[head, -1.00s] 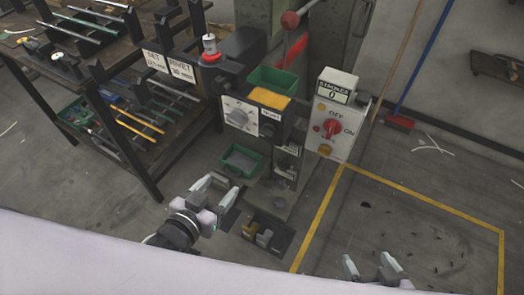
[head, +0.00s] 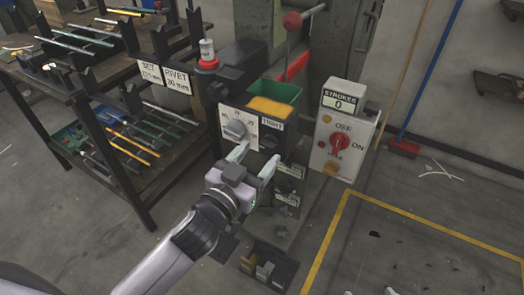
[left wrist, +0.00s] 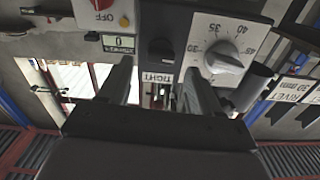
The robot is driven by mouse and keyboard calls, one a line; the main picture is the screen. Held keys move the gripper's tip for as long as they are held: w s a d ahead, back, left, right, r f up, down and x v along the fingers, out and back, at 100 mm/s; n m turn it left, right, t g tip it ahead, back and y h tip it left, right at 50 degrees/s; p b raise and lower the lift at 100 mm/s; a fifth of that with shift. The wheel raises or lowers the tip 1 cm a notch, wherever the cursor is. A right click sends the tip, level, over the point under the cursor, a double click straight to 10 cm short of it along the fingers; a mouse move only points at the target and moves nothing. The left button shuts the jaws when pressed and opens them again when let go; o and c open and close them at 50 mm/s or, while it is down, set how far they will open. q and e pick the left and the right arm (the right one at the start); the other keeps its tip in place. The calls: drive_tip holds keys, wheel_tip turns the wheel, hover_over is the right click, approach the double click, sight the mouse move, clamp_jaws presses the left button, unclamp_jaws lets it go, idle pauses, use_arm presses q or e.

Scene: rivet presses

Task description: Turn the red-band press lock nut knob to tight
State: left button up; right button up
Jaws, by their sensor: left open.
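The press (head: 262,60) stands ahead, with a red band (head: 297,62) on it. The dark lock nut knob (left wrist: 161,52) sits beside a TIGHT label (left wrist: 157,78) in the left wrist view, which shows the panel upside down. In the head view the label (head: 272,124) shows, and the dark knob (head: 268,141) is small just below it. My left gripper (head: 253,160) is open and empty, just in front of and below the knob. In the left wrist view its fingers (left wrist: 158,76) are either side of the knob's line, apart from it. My right gripper (head: 388,291) barely shows at the bottom edge.
A grey dial (head: 236,130) on a white scale plate is close left of the knob. A switch box (head: 343,130) with a red knob and a strokes counter reading 0 is at right. A green bin (head: 276,91) sits above. A rack (head: 150,205) stands left.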

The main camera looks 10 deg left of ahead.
sight(268, 145)
use_arm(q)
drive_tip(key=shift+x, duration=1.3)
drive_tip(key=c, duration=1)
drive_tip(key=shift+c, duration=0.2)
